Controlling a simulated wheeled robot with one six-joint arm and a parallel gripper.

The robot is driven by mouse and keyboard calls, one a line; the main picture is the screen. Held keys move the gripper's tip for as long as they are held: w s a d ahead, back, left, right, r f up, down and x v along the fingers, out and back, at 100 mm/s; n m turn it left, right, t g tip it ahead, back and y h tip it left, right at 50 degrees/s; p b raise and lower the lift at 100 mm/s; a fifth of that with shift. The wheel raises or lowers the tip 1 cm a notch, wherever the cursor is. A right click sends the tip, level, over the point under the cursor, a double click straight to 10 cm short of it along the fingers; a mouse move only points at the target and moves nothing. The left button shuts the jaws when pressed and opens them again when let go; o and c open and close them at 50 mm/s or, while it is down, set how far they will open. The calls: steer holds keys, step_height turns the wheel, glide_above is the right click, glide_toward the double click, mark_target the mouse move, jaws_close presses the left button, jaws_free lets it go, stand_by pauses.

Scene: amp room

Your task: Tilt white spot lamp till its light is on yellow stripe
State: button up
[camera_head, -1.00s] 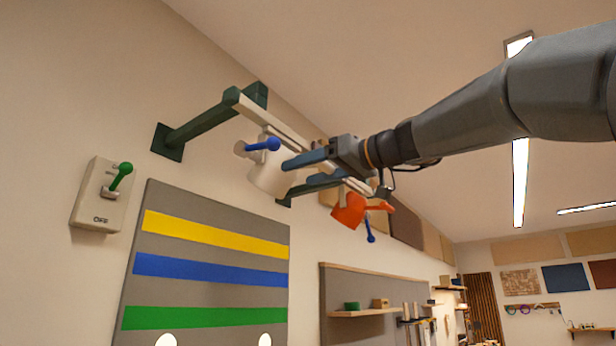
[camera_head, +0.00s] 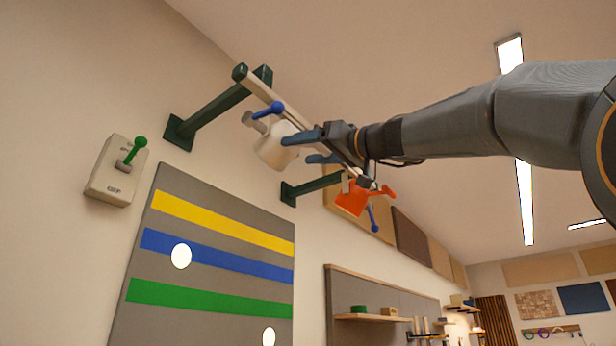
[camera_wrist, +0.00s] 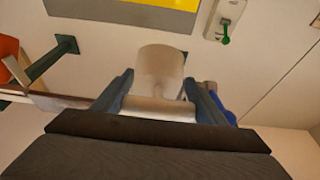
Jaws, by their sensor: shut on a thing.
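The white spot lamp (camera_head: 274,150) hangs from a pale rail on dark green wall brackets, with a blue-knobbed lever (camera_head: 270,109) beside it. My gripper (camera_head: 306,147) is shut on the lamp; in the wrist view its fingers (camera_wrist: 158,95) lie on both sides of the white lamp body (camera_wrist: 160,70). The grey board below has a yellow stripe (camera_head: 222,223) at top, then a blue stripe (camera_head: 217,257) and a green stripe (camera_head: 205,300). One round light spot (camera_head: 181,256) lies on the blue stripe, below the yellow one.
An orange lamp (camera_head: 353,199) with a blue-tipped lever hangs farther along the same rail. A second light spot (camera_head: 269,337) lies below the green stripe. A wall switch with a green lever (camera_head: 135,150) is left of the board. A shelf (camera_head: 372,317) stands out at right.

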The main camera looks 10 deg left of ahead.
mark_target(283, 159)
steer(key=shift+w+a+f+y+b, duration=0.3)
steer(key=shift+a+f+y+b, duration=0.5)
steer(key=shift+b, duration=2.75)
steer(key=shift+d+f, duration=0.15)
steer(key=shift+w+a+f+b, duration=0.15)
steer(key=shift+a+f+b, duration=0.1)
steer(key=shift+b, duration=0.6)
steer(key=shift+r, duration=0.1)
steer(key=o, duration=1.2)
steer(key=shift+a, duration=0.1)
steer(key=o, duration=0.3)
steer(key=shift+a, duration=0.15)
steer(key=shift+t, duration=0.4)
steer(key=shift+d, duration=0.25)
